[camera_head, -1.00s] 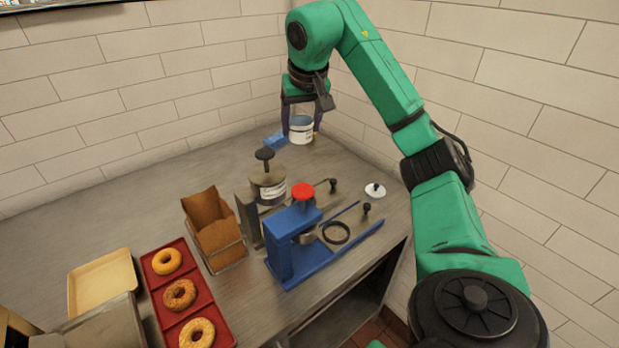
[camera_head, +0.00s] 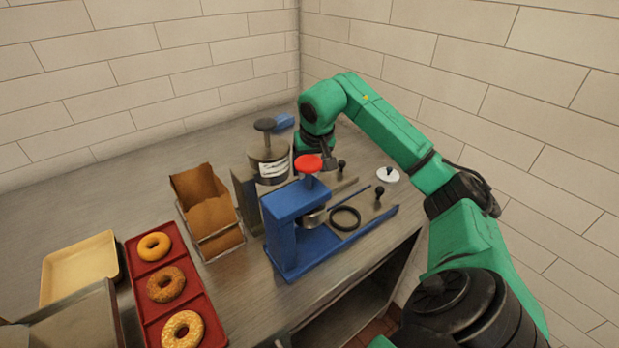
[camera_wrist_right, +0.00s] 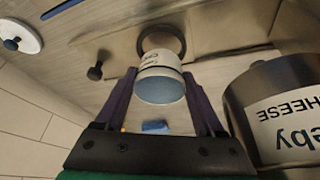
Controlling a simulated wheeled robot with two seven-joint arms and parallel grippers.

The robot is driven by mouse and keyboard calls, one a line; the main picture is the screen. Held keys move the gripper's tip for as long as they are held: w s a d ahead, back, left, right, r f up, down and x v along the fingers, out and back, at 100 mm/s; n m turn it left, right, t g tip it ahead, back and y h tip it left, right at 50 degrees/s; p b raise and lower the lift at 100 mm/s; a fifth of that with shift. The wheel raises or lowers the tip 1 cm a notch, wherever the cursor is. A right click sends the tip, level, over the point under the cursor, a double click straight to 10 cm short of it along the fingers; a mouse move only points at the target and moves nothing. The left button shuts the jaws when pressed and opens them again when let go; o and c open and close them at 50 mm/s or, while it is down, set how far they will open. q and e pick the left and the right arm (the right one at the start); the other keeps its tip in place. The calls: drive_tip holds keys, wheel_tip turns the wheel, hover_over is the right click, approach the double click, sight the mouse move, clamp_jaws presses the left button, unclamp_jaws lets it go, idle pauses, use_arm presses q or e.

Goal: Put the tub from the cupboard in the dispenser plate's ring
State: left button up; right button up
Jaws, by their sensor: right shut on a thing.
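My right gripper (camera_wrist_right: 158,80) is shut on a white tub (camera_wrist_right: 160,66) with a blue end and dark print, one finger on each side. In the wrist view a black ring (camera_wrist_right: 176,33) on the steel dispenser's plate (camera_wrist_right: 215,45) shows just beyond the tub and is partly covered by it. I cannot tell whether the tub touches the ring. My left gripper is not in view.
The steel dispenser's labelled canister (camera_wrist_right: 290,110) stands close beside the gripper. A black knob (camera_wrist_right: 95,73) and a white lid (camera_wrist_right: 20,36) are on the other side. The blue dispenser has a red knob (camera_head: 307,164) and its own black ring (camera_head: 345,218). A bagel tray (camera_head: 198,287) lies front left.

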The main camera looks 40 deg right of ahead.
wheel_tip(320, 180, down, 3)
drive_tip(key=shift+w+f, duration=0.1)
drive_tip(key=shift+f, duration=0.2)
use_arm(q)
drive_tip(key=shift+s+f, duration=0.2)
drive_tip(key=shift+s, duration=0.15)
use_arm(e)
drive_tip(key=o, duration=1)
drive_tip(key=shift+r, duration=0.5)
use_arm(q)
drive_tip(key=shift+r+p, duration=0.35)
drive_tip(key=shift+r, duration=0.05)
use_arm(e)
drive_tip(key=v, duration=1.1)
drive_tip(key=shift+s+r, duration=0.2)
drive_tip(key=shift+s, duration=0.05)
